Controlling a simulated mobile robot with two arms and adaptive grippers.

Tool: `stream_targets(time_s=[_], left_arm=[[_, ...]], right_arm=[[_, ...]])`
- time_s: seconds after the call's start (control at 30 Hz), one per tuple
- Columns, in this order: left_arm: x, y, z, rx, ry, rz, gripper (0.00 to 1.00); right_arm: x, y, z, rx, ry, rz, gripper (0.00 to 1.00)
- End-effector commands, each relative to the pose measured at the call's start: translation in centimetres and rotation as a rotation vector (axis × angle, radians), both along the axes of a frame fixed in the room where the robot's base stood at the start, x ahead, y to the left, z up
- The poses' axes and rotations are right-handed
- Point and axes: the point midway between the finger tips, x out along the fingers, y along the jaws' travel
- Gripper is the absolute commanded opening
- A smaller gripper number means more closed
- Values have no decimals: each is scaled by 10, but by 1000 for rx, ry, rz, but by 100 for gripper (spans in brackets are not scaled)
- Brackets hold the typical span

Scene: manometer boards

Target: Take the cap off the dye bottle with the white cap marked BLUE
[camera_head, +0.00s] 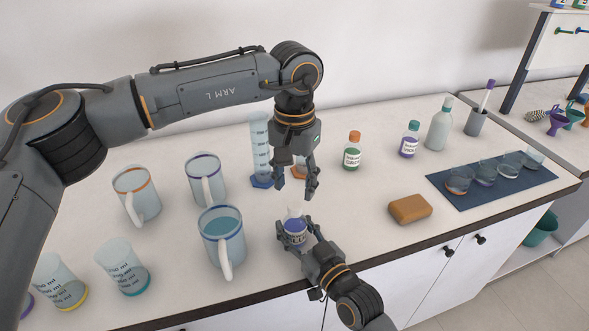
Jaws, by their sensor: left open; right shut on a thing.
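The dye bottle with the white cap (295,212) stands near the front edge of the worktop and has a blue-violet body (294,233). Its label is too small to read. My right gripper (294,241) comes from the front and is shut on the bottle's body. My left gripper (298,190) is open and empty, pointing down just above the white cap. I see a small gap between its fingertips and the cap.
Left of the bottle stands a blue-rimmed jug (222,240); more jugs and beakers stand farther left. Measuring cylinders (260,150) are behind. A green bottle (353,155), a purple bottle (409,142), a sponge (410,208) and a dark mat (515,192) are on the right.

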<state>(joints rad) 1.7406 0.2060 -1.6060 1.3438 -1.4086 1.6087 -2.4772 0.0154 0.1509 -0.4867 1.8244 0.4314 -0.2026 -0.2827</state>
Motion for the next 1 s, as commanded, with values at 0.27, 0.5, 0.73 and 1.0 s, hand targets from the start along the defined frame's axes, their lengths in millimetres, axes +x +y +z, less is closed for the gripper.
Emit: stream_targets(time_s=[0.27,0.5,0.73,1.0], left_arm=[[0,0,-40,0,0,3,49],[0,0,-50,0,-1,3,49],[0,0,-50,0,-1,4,40],[2,2,-50,4,-4,7,0]], right_arm=[[0,0,0,0,0,0,0],[0,0,0,0,0,0,0],[0,0,0,0,0,0,0],[0,-1,0,1,-1,-1,0]])
